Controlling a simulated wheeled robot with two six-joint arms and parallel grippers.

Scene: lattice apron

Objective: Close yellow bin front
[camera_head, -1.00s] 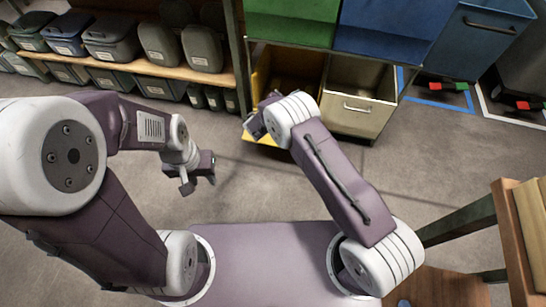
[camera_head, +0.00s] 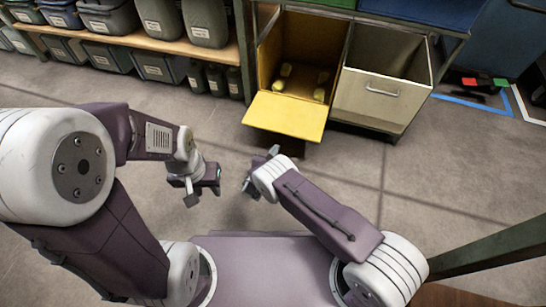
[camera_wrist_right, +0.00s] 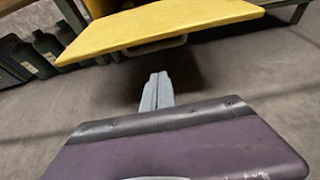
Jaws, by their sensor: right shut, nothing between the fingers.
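The yellow bin (camera_head: 302,45) stands in the lower rack at the top centre of the head view. Its yellow front (camera_head: 287,116) is folded down and out towards me, leaving the inside visible. In the right wrist view the yellow front (camera_wrist_right: 160,27) spans the top, with a handle (camera_wrist_right: 156,47) on its underside. My right gripper (camera_head: 258,168) is shut and empty, apart from the front and on my side of it. Its closed fingers (camera_wrist_right: 158,90) point towards the front's edge. My left gripper (camera_head: 204,196) hangs over the floor further left, empty, with its fingers apart.
Several small yellowish pieces (camera_head: 284,71) lie inside the yellow bin. A beige bin (camera_head: 375,100) with a handle stands right beside it. A shelf of grey containers (camera_head: 140,42) is at the upper left. Grey floor (camera_head: 420,180) is clear to the right.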

